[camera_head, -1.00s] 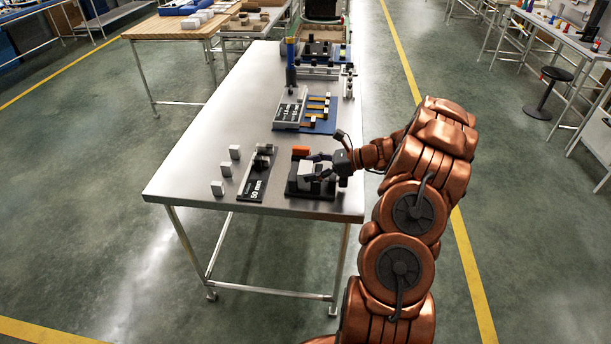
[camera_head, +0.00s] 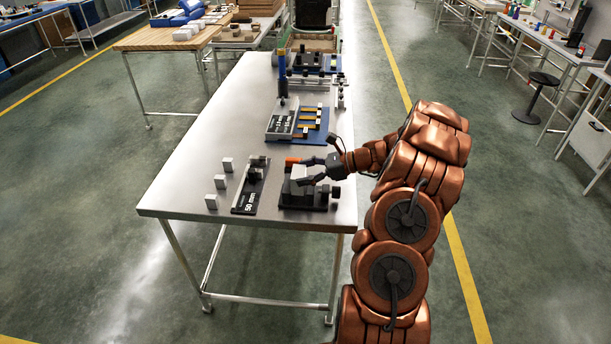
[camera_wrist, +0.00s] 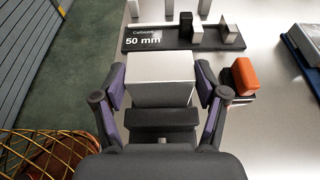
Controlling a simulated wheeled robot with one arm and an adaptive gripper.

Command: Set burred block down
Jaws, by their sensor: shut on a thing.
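A light grey block (camera_wrist: 160,78), likely the burred block, sits between the two fingers of my gripper (camera_wrist: 162,92) in the wrist view. The fingers are shut on its left and right sides. In the head view my gripper (camera_head: 312,173) is at the black fixture (camera_head: 303,200) near the table's front right corner, with the pale block (camera_head: 299,172) at its fingers. A dark bar (camera_wrist: 163,118) lies on the near side of the block in the wrist view. The block's underside is hidden, so I cannot tell whether it touches the fixture. No burr can be made out.
An orange piece (camera_wrist: 244,76) stands right of the block. A black "50 mm" plate (camera_wrist: 150,40) bearing small blocks lies beyond it in the wrist view. Several pale blocks (camera_head: 220,182) stand left of that plate. A blue board (camera_head: 313,126) is farther up the table (camera_head: 200,150).

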